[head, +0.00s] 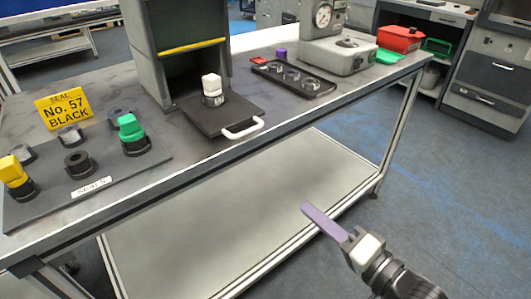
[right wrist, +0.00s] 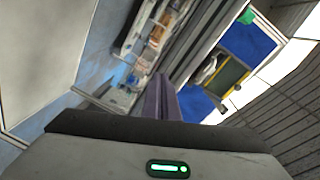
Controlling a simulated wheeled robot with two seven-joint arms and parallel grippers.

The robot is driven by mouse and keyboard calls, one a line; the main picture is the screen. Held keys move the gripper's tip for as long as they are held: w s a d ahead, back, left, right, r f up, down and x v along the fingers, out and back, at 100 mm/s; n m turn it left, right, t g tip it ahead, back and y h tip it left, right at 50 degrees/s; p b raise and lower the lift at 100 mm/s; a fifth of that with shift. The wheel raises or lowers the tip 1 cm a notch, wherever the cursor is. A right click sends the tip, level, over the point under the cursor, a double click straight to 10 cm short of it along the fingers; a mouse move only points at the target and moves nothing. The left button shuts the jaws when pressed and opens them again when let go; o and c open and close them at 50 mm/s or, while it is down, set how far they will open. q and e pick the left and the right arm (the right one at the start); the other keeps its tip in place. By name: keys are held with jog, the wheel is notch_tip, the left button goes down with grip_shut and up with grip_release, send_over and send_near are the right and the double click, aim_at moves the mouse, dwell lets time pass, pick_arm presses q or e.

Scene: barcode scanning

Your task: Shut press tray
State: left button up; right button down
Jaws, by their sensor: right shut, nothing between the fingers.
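The press tray (head: 205,116) is a dark flat plate pulled out of the front of the tall grey press (head: 160,50), with a white handle (head: 243,128) at its front edge. My left gripper is not in view.
A dark board (head: 100,178) holds several round seats with green and yellow pieces. A gauge device (head: 338,48), a black rack (head: 292,77), and red (head: 400,38) and green bins stand to the right. Floor at right is clear.

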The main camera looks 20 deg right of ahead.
notch_tip(320, 180, up, 8)
jog(key=m+t+y+b, duration=0.1)
jog(key=m+t+y, duration=0.1)
jog(key=m, duration=0.1)
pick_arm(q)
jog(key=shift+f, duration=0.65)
pick_arm(e)
send_near(258, 128)
jog(key=shift+m, duration=0.4)
jog(key=x, duration=0.6)
jog(key=shift+w+f, duration=0.1)
jog(key=shift+w, duration=0.1)
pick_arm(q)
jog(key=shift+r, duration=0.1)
pick_arm(e)
jog(key=shift+w, duration=0.1)
